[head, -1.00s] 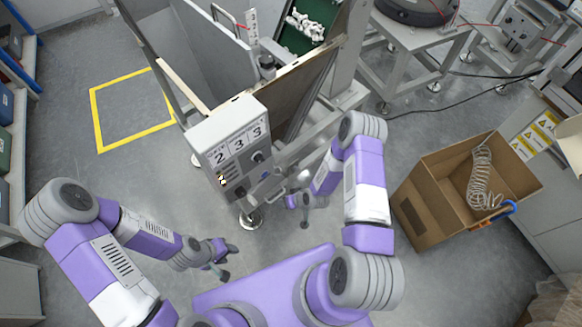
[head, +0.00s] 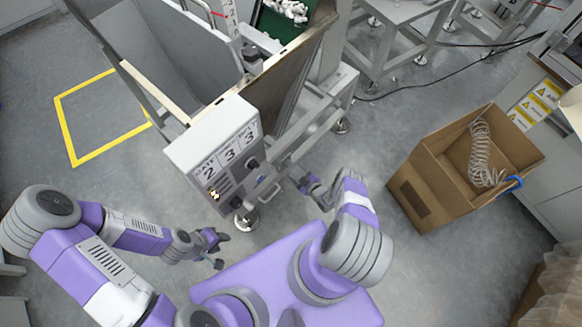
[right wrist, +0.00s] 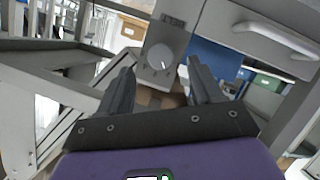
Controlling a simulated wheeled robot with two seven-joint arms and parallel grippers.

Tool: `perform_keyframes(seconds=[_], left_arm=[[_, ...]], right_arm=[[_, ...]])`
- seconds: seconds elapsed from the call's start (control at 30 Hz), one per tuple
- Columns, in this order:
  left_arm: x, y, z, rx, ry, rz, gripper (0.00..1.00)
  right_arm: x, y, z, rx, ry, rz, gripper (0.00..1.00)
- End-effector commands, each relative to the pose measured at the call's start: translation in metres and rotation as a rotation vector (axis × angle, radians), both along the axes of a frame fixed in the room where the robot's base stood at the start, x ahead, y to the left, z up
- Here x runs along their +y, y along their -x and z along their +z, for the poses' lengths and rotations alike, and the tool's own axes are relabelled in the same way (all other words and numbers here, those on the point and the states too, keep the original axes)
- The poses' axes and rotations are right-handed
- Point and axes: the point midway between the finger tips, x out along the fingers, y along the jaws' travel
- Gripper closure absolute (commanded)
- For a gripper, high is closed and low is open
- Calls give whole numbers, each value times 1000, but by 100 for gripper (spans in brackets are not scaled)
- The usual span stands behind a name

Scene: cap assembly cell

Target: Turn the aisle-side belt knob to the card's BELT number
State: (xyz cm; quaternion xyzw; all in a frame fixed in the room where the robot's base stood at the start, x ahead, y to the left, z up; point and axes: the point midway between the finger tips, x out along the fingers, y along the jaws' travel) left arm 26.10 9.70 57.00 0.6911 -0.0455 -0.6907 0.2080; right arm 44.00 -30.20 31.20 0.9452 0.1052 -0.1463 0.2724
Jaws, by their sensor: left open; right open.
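My right gripper (head: 305,186) is open and empty, right of the box. My left gripper (head: 221,248) is open and empty, below the box.
A metal handle (head: 270,190) sticks out near the box, and a pale handle (right wrist: 277,40) shows in the right wrist view. A cardboard box (head: 435,190) with a coil stands at the right. A yellow floor square (head: 67,135) lies at the left.

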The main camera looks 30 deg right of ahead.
Motion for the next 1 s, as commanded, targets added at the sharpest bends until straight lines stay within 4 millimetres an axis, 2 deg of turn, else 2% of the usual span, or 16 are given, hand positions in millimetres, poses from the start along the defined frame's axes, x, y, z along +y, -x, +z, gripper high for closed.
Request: perform_keyframes(seconds=[0.1,0.3,0.67,1.0], left_arm=[[0,0,-14,0,0,0,57],[0,0,-25,0,0,0,57],[0,0,-26,0,0,0,57],[0,0,-26,0,0,0,57]], right_arm=[[3,-20,-11,-2,-1,1,35],[6,-41,-17,0,-2,-1,35],[6,-47,-17,2,-3,-2,35],[6,-47,-17,2,-3,-2,87]])
